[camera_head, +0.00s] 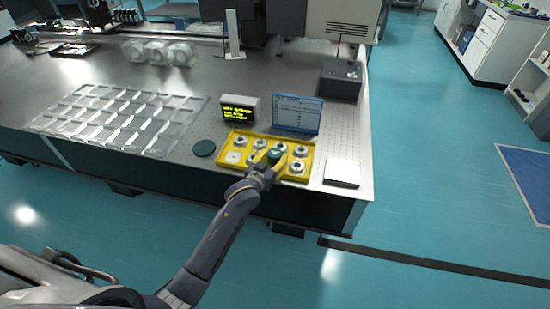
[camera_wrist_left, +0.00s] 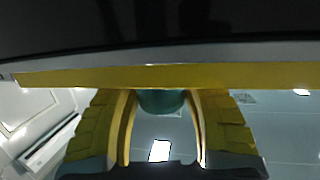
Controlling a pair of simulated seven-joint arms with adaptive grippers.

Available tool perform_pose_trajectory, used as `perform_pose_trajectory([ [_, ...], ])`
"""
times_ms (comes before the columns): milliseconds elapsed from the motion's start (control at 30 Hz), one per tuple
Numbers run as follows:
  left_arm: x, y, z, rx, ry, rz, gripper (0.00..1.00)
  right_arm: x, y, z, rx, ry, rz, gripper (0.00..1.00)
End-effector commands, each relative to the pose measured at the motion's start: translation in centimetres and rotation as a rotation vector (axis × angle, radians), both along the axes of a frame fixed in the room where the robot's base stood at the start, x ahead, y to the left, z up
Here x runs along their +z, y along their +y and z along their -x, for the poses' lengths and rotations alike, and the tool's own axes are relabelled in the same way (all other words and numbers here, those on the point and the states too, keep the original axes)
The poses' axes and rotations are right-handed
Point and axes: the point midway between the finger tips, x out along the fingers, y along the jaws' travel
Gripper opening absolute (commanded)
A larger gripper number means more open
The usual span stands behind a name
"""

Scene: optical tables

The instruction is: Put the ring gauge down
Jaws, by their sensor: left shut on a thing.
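The yellow tray (camera_head: 228,146) lies near the front edge of the optical table and holds several silver round pieces on light seats. My left gripper (camera_head: 274,158) is over the middle of this tray, with its yellow fingers closed around a small teal round piece (camera_head: 275,153), apparently the ring gauge. In the left wrist view the teal piece (camera_wrist_left: 161,101) shows between the curved fingertips (camera_wrist_left: 161,118), partly hidden by a yellow band, probably the tray's edge. I cannot tell whether the piece touches the tray. The right gripper is not in view.
A dark green disc (camera_head: 204,148) lies left of the tray. A small display (camera_head: 238,109) and a blue-framed panel (camera_head: 297,114) stand just behind it. A white-topped block (camera_head: 342,172) is to the right. A clear compartment grid (camera_head: 120,118) covers the table's left.

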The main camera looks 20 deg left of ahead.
Motion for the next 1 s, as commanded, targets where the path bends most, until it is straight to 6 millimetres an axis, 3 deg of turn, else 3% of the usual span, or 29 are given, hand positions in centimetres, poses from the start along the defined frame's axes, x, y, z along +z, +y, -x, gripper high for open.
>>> perform_pose_trajectory([
  [367, -0.24, -0.01, -0.02, 0.000, 0.000, 0.000, 0.02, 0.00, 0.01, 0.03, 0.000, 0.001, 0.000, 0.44],
  [400, -0.32, 0.00, -0.02, 0.000, 0.001, 0.000, 0.48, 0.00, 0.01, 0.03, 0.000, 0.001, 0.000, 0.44],
  [567, -0.29, 0.00, -0.01, 0.000, 0.001, 0.000, 0.67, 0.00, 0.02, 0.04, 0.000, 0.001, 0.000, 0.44],
  [900, 0.13, 0.00, -0.03, 0.000, -0.001, -0.001, 0.67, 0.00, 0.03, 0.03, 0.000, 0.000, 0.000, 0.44],
  [1000, 0.16, 0.15, 0.96, 0.000, 0.001, -0.001, 0.67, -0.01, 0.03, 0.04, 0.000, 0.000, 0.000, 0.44],
])
